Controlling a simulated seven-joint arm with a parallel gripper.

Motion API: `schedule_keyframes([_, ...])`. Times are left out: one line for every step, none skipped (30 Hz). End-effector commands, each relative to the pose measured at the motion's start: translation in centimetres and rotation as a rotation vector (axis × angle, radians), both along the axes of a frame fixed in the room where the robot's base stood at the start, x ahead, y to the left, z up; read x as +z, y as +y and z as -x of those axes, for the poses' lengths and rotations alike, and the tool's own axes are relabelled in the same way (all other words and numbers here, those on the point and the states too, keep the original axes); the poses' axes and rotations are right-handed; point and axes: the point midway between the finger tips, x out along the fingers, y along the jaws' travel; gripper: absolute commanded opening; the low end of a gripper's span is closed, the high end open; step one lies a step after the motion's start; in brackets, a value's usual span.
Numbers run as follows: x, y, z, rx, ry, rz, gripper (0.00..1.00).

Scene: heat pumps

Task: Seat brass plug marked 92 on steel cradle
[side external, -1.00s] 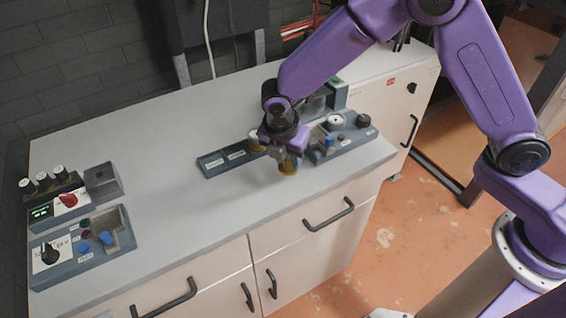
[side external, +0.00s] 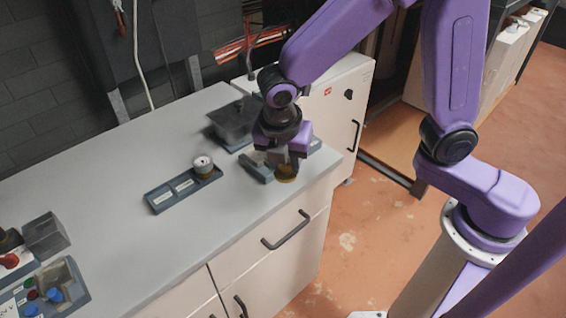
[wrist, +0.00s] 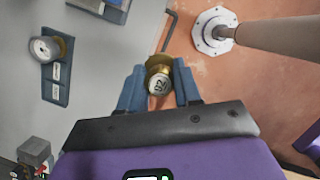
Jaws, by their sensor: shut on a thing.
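My gripper (wrist: 159,88) is shut on a brass plug (wrist: 158,66), with one blue-grey finger on each side of it. The plug's pale round face shows a number that looks like 92, turned in the wrist view. In the side view the plug (side external: 286,174) hangs below my gripper (side external: 285,164), near the counter's front right edge. A second plug (side external: 203,166) with a pale top stands at the right end of a blue-grey labelled tray (side external: 160,205), apart from my gripper. I cannot clearly pick out the steel cradle; the area behind my gripper is partly hidden.
A dark box (side external: 233,118) stands behind my gripper, and a blue-grey unit (side external: 256,167) is partly hidden by it. A control panel with blue buttons (side external: 54,295) and a grey block (side external: 45,237) stand at left.

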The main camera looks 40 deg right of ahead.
Motion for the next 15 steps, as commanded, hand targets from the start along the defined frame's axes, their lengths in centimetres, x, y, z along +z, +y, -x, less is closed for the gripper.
schedule_keyframes([-0.1,-0.1,-1.3,-0.027,-0.001,0.001,0.00])
schedule_keyframes([-0.2,-0.2,-2.1,-0.045,0.000,0.001,0.00])
schedule_keyframes([-0.4,-0.4,-3.4,-0.069,0.001,0.002,0.00])
schedule_keyframes([-0.6,-0.6,-4.4,-0.088,0.001,0.002,0.00])
schedule_keyframes([-0.7,-0.8,-5.5,-0.107,0.001,0.002,0.00])
schedule_keyframes([-1.0,-1.2,-6.9,-0.135,0.000,0.000,0.00])
schedule_keyframes([-1.2,-1.5,-8.0,-0.154,0.000,0.000,0.00])
schedule_keyframes([-1.4,-1.9,-9.0,-0.173,0.000,0.001,0.00])
schedule_keyframes([-1.7,-2.5,-10.3,-0.198,0.001,0.002,0.00])
schedule_keyframes([-1.9,-2.9,-11.2,-0.214,0.001,0.002,0.00])
schedule_keyframes([-2.1,-3.3,-12.0,-0.230,0.000,0.000,0.00])
schedule_keyframes([-2.3,-3.9,-13.0,-0.249,0.000,0.000,0.00])
schedule_keyframes([-2.6,-4.3,-13.7,-0.262,0.001,0.001,0.00])
schedule_keyframes([-2.7,-4.7,-14.3,-0.273,0.000,0.000,0.00])
schedule_keyframes([-2.9,-5.1,-15.0,-0.287,0.000,0.000,0.00])
